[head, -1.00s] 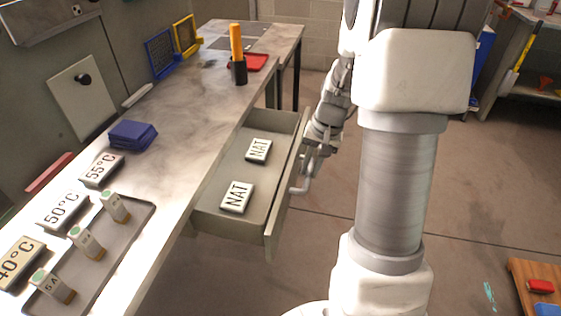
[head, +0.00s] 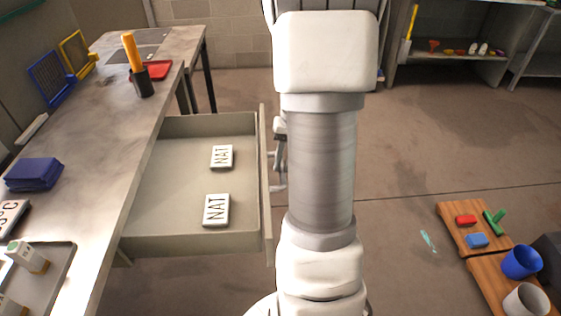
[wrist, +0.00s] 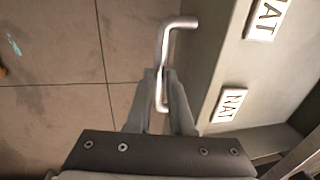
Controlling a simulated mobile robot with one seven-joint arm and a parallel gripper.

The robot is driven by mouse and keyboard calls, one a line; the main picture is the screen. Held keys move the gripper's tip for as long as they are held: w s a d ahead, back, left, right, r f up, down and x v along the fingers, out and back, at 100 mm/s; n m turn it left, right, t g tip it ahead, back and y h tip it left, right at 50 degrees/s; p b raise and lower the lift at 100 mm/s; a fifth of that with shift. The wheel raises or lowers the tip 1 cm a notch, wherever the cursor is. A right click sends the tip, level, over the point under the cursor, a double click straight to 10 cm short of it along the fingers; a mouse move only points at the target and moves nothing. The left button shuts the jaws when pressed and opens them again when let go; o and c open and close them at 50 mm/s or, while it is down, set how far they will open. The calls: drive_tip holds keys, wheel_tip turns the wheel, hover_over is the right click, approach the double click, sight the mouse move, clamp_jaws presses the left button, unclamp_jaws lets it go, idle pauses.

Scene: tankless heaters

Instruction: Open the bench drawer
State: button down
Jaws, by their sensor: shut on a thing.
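The bench drawer (head: 190,243) stands pulled well out from the bench (head: 85,150) in the head view. Two white NAT blocks lie inside it, one farther back (head: 222,157) and one nearer (head: 216,210). In the wrist view my gripper (wrist: 162,82) is shut on the metal bar handle (wrist: 178,22), on the outside of the drawer front (wrist: 222,60). In the head view my arm covers most of the gripper and part of the handle.
On the bench are a blue stack (head: 34,174), a black cup with an orange-handled tool (head: 142,85), and a tray (head: 50,280) with small blocks. Wooden boards (head: 452,228) with coloured pieces and cups lie at right. Open floor lies between.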

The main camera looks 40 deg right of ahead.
drive_tip(key=c, duration=0.8)
unclamp_jaws()
wheel_tip(320, 180, up, 17)
drive_tip(key=s+d+p, duration=0.1)
drive_tip(key=d+p, duration=0.1)
drive_tip(key=p, duration=0.3)
drive_tip(key=shift+s+d, duration=0.25)
drive_tip(key=shift+s, duration=0.15)
